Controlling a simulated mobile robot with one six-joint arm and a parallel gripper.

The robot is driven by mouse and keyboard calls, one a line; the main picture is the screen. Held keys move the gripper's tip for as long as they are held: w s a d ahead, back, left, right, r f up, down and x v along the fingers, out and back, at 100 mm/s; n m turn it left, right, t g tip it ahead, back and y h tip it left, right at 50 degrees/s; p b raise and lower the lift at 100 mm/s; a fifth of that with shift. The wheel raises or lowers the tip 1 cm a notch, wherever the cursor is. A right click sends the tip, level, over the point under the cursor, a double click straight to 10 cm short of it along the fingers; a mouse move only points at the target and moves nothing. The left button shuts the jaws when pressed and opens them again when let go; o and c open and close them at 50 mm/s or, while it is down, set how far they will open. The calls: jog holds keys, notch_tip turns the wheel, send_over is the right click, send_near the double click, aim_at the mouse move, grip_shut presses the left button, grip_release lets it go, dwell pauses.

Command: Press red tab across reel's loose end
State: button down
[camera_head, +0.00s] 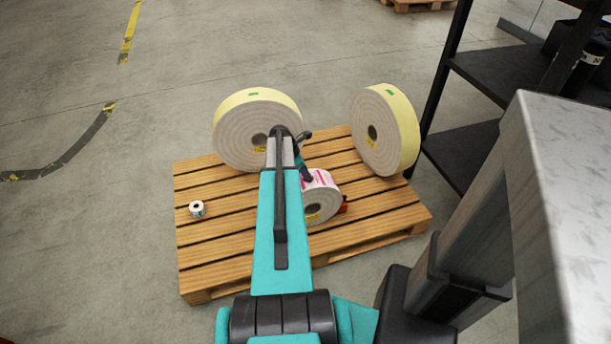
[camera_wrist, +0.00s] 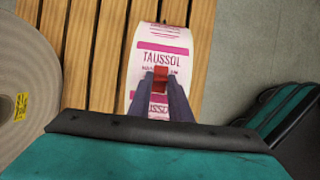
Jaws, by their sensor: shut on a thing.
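The reel (camera_head: 326,203) is a white label roll with magenta print, standing on its rim on the pallet. In the wrist view its printed face (camera_wrist: 142,62) reads "TAUSSOL". My gripper (camera_wrist: 160,76) is shut on a small red tab (camera_wrist: 160,80), with dark fingers on either side of it. The tab is over the printed web; I cannot tell whether it touches. In the head view my gripper (camera_head: 307,176) is at the reel's upper left, and the tab is hidden there. The reel's loose end cannot be made out.
The wooden pallet (camera_head: 205,233) also bears two large cream-yellow rolls (camera_head: 235,118) (camera_head: 403,130) at the back and a small roll (camera_head: 197,209) at left. A red object (camera_head: 344,207) sits beside the reel. A dark shelf (camera_head: 463,150) stands at right.

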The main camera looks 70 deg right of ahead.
jog(key=shift+f, duration=0.1)
jog(key=c, duration=1.6)
grip_release()
jog(key=shift+o, duration=0.2)
jog(key=v, duration=1.4)
jog(key=shift+p, duration=0.4)
jog(key=shift+s+d, duration=0.1)
